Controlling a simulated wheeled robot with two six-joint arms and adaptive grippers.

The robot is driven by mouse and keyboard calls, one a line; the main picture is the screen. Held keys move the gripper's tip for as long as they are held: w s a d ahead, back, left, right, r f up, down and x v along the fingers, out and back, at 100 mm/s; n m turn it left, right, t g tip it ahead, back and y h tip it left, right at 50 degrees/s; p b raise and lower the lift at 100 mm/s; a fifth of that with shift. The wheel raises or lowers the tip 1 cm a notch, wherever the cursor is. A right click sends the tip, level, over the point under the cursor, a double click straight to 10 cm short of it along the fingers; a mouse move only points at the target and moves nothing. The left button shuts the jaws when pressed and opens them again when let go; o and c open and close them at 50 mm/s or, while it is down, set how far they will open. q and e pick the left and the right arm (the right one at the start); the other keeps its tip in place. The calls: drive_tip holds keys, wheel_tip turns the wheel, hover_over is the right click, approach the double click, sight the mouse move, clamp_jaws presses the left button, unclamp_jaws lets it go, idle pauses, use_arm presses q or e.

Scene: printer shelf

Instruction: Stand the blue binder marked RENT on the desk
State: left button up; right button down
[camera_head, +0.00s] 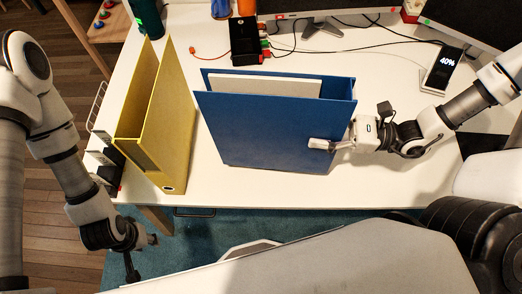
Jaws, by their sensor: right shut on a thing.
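A blue binder (265,125) with white paper inside stands upright on the white desk (215,190), its broad side toward me. I see no RENT label on the side facing me. My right gripper (335,146) reaches in from the right and is shut on the binder's right edge, one finger across its near face. My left gripper (142,258) hangs low at the left, off the front edge of the desk, apart from the binder; its fingers look spread and hold nothing.
A yellow binder (178,135) stands left of the blue one, with a gap between. Behind are a black box (245,42) with cables and a monitor (320,8). A phone on a stand (445,65) is at the right. The desk front is clear.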

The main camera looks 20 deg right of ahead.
sight(301, 135)
drive_tip(key=shift+s+a+r+n+g+y, duration=0.85)
drive_tip(key=shift+s+a+n+g, duration=0.7)
drive_tip(key=shift+s, duration=4.35)
drive_tip(key=shift+w+a+f+m+t, duration=0.85)
drive_tip(key=shift+w+a, duration=0.75)
drive_tip(key=shift+a, duration=1.25)
drive_tip(key=w+d+b, duration=0.1)
drive_tip(key=w+b, duration=0.2)
drive_tip(key=b, duration=0.2)
drive_tip(key=w+d+f+b, duration=0.1)
drive_tip(key=w+d+b, duration=0.1)
drive_tip(key=b, duration=0.3)
drive_tip(key=w+d+f+b, duration=0.1)
drive_tip(key=w+b, duration=0.3)
drive_tip(key=b, duration=0.1)
drive_tip(key=shift+w+d, duration=0.1)
drive_tip(key=shift+d, duration=0.3)
use_arm(q)
wheel_tip(301, 135, down, 19)
drive_tip(key=b, duration=0.3)
drive_tip(key=shift+w+a+r, duration=0.15)
drive_tip(key=shift+w, duration=0.15)
use_arm(e)
drive_tip(key=w+d+f, duration=0.2)
drive_tip(key=w+f, duration=0.1)
drive_tip(key=w, duration=0.1)
drive_tip(key=shift+w+d, duration=0.2)
drive_tip(key=shift+w, duration=0.15)
